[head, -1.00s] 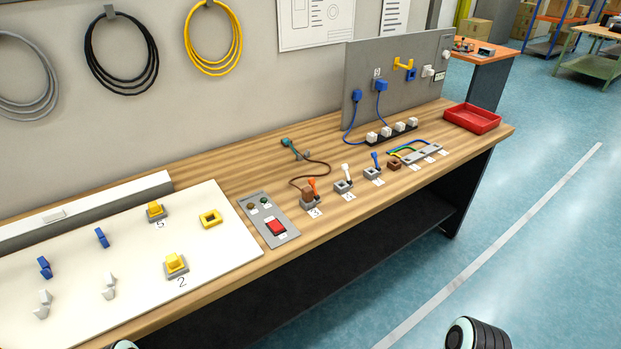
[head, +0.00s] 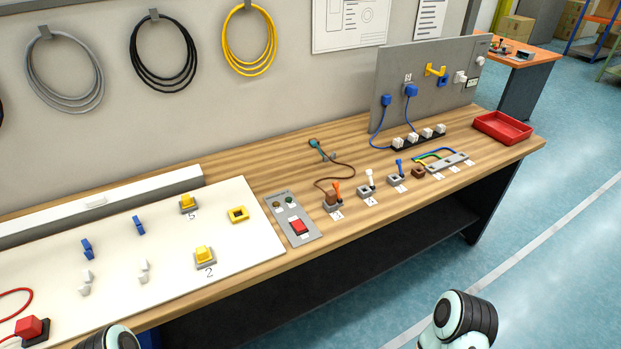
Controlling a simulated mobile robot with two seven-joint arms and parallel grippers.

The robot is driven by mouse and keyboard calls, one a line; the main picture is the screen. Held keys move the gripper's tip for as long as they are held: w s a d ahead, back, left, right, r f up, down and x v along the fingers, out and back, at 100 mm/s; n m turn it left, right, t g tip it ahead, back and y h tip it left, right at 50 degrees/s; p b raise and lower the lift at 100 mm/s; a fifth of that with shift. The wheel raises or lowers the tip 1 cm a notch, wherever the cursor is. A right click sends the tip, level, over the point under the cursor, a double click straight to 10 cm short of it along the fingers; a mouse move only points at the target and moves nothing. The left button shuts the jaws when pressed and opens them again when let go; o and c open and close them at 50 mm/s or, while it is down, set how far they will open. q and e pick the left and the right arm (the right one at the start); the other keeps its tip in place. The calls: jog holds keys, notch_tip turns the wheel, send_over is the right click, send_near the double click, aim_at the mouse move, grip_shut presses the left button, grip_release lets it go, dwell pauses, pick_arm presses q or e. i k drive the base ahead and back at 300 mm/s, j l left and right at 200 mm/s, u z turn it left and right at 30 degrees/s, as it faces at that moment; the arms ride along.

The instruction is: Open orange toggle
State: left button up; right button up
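The orange toggle (head: 337,188) stands on a grey base near the front edge of the wooden workbench, right of the control panel. Its lever points up. A brown block (head: 330,198) sits against its left side, and a brown cable runs close behind it. A white toggle (head: 369,177) and a blue toggle (head: 398,167) stand in a row to its right. Neither of my grippers shows. Only rounded parts of my arms show at the bottom edge, well apart from the toggle.
A grey panel (head: 307,235) with a red switch (head: 299,227) lies left of the toggle. A white board (head: 120,300) with yellow buttons covers the left bench. A power strip (head: 418,139), upright grey panel (head: 425,75) and red tray (head: 503,127) are at the right.

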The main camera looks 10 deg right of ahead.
aim_at(336, 185)
jog(key=l+u, duration=0.2)
jog(key=u, duration=0.2)
jog(key=i+l+u, duration=0.1)
jog(key=l+u, duration=0.15)
jog(key=u, duration=0.15)
jog(key=l+u, duration=0.25)
jog(key=u, duration=0.15)
jog(key=l+u, duration=0.2)
jog(key=l, duration=0.15)
jog(key=k+l+u, duration=0.15)
jog(key=l, duration=0.2)
jog(key=k+l+u, duration=0.2)
jog(key=k+l, duration=0.1)
jog(key=l, duration=0.7)
jog(key=k+l+u, duration=0.1)
jog(key=l, duration=0.25)
jog(key=k, duration=0.05)
